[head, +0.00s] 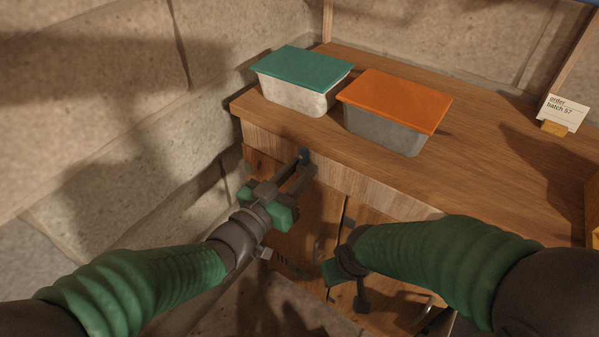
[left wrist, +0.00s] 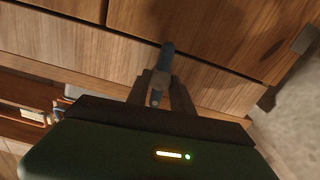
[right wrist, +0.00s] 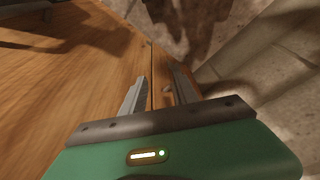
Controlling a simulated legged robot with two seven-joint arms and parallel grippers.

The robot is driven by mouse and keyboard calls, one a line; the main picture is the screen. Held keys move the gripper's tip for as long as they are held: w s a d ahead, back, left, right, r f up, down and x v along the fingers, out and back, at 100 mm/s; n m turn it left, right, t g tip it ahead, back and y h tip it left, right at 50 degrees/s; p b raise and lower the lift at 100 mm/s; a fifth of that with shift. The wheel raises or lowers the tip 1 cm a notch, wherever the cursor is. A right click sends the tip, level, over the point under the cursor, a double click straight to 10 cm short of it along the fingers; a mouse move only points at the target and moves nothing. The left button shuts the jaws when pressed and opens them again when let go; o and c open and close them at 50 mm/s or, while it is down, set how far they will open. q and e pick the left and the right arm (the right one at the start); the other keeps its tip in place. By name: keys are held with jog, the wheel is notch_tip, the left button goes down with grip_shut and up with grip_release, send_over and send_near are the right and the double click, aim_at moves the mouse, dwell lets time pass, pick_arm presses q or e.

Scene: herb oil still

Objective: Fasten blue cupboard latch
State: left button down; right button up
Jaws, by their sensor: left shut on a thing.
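The blue cupboard latch (head: 304,155) is a small dark-blue piece on the wooden front just under the worktop, at the top of the cupboard (head: 309,220). My left gripper (head: 299,163) is shut on it. In the left wrist view the latch (left wrist: 167,52) stands up between the two fingers, and the fingers partly cover its lower end. My right gripper (right wrist: 158,82) is open beside the cupboard's wooden face; I see nothing held between its fingers. In the head view my right forearm partly hides it and the lower doors.
On the worktop (head: 480,150) stand a green-lidded bin (head: 293,98) and an orange-lidded bin (head: 385,130). An order card (head: 562,112) is at the right. A stone wall (head: 110,130) is close on the left. A metal handle (head: 424,310) shows low on the cupboard front.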

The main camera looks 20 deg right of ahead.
pick_arm(q)
jog(key=shift+f+m, duration=0.3)
jog(key=shift+m, duration=0.3)
jog(key=shift+s, duration=0.1)
jog(key=c, duration=1.3)
grip_release()
jog(key=shift+o, duration=0.9)
jog(key=shift+r, duration=0.15)
